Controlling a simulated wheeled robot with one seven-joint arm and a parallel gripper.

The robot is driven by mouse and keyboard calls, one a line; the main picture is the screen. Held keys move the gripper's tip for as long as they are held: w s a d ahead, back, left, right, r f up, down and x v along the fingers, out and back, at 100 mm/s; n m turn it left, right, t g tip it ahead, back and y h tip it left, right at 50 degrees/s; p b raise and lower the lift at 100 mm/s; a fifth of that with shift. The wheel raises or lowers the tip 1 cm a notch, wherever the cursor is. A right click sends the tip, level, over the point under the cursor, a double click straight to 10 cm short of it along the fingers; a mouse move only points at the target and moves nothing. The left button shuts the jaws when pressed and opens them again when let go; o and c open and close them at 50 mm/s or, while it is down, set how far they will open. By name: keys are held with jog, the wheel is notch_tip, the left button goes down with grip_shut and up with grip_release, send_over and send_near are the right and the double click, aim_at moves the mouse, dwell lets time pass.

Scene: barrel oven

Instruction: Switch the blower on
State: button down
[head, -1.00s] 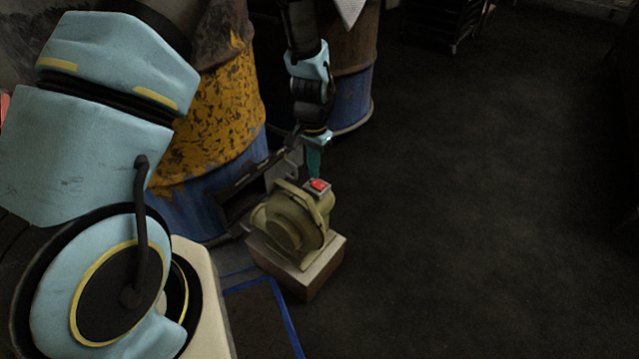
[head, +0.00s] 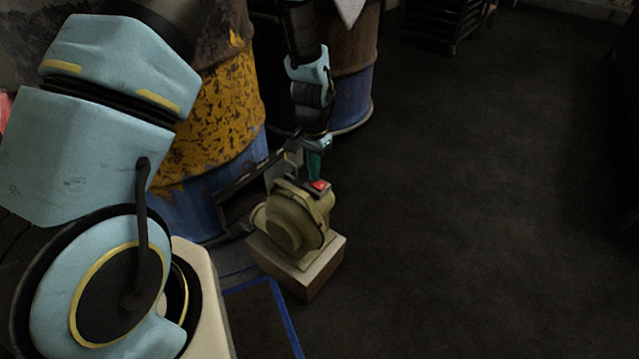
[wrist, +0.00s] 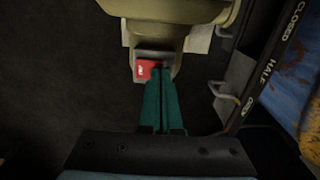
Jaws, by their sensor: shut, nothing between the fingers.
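The blower (head: 292,222) is an olive-green round housing on a pale block (head: 305,272). Its red switch (head: 320,185) sits on a small box on top of the blower. The red switch also shows in the wrist view (wrist: 147,69), just beyond my fingertips. My gripper (head: 314,178) points down at the switch box, its green fingers shut and empty. In the wrist view my fingertips (wrist: 161,80) lie at the near edge of the switch and cover part of it. I cannot tell whether they touch it.
A rusty yellow and blue barrel (head: 205,140) stands left of the blower, with a dark metal hatch frame (head: 250,188) at its base. Another barrel (head: 352,90) stands behind my gripper. The dark floor (head: 480,200) at the right is clear. A dark rack (head: 440,25) stands at the back.

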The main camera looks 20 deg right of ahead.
jog(key=shift+f, duration=0.3)
notch_tip(320, 180, up, 7)
jog(key=p, duration=0.6)
jog(key=shift+r, duration=0.1)
dwell(0.6)
jog(key=w+a+r+n, duration=0.3)
jog(key=a+r+n, duration=0.3)
jog(key=a+r, duration=0.9)
jog(key=s+a+r+n+t, duration=0.1)
jog(key=s+a+r+n, duration=0.2)
jog(key=a, duration=0.5)
jog(key=s+a+r+n+t, duration=0.1)
jog(key=s+a+r+n, duration=0.1)
jog(key=s+a+r, duration=0.35)
notch_tip(320, 180, up, 27)
jog(key=w+a+p, duration=0.1)
jog(key=p, duration=2.8)
jog(key=shift+w+a, duration=0.3)
jog(key=shift+a, duration=0.05)
